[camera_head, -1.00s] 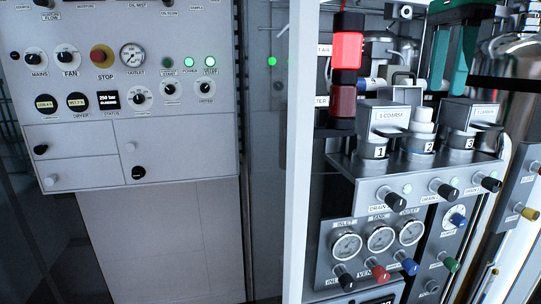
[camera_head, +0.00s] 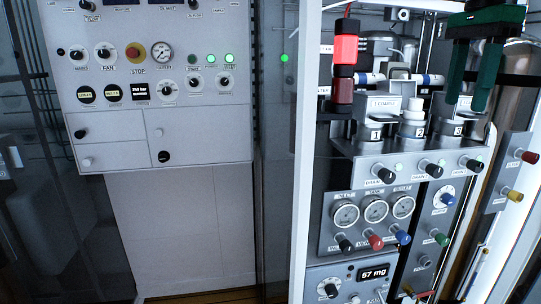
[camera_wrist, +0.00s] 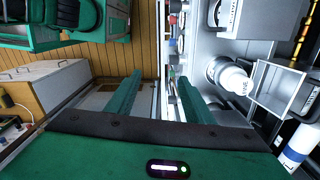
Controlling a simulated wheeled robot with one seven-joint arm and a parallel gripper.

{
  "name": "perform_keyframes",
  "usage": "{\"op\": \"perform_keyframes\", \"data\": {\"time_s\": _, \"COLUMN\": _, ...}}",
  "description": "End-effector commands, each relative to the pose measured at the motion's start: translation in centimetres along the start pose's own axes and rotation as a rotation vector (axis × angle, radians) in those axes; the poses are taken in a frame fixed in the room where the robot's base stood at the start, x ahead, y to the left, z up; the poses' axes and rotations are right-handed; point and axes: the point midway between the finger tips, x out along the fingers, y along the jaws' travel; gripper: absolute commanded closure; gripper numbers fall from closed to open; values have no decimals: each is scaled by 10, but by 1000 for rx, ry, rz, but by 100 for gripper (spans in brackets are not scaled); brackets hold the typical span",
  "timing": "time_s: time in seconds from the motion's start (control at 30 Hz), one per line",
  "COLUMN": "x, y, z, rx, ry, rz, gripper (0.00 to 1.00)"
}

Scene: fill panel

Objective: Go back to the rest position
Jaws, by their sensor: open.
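My gripper (camera_head: 469,75) is at the top right of the head view, with two green fingers pointing down. It is in front of the upper part of the fill panel (camera_head: 340,172), above the housing marked 3 (camera_head: 457,128). The wrist view shows the same gripper (camera_wrist: 157,88) with its two green fingers spread apart and nothing between them. A white-capped cylinder (camera_wrist: 232,78) and a grey box-shaped housing (camera_wrist: 283,88) are to the right of the fingers in that view, apart from them.
A grey control cabinet (camera_head: 120,125) with gauges and knobs stands at the left. A white upright post (camera_head: 303,150) is between it and the panel. A red lit beacon (camera_head: 345,48) rises beside the numbered housings. Drain knobs (camera_head: 387,176) stick out from the panel's front edge.

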Motion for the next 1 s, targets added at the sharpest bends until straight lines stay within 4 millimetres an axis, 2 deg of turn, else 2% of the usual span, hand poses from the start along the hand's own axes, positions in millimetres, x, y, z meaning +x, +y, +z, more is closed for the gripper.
{"op": "perform_keyframes", "data": {"time_s": 0.27, "x": 45, "y": 21, "z": -13, "rx": -134, "ry": -6, "rz": -2, "gripper": 52}}
{"op": "perform_keyframes", "data": {"time_s": 0.37, "x": 73, "y": 35, "z": -20, "rx": -212, "ry": -9, "rz": -3, "gripper": 52}}
{"op": "perform_keyframes", "data": {"time_s": 0.67, "x": 189, "y": 104, "z": -36, "rx": -517, "ry": -11, "rz": -7, "gripper": 52}}
{"op": "perform_keyframes", "data": {"time_s": 0.9, "x": 289, "y": 177, "z": -36, "rx": -770, "ry": -9, "rz": -5, "gripper": 52}}
{"op": "perform_keyframes", "data": {"time_s": 1.0, "x": 323, "y": 205, "z": -33, "rx": -861, "ry": -8, "rz": -2, "gripper": 52}}
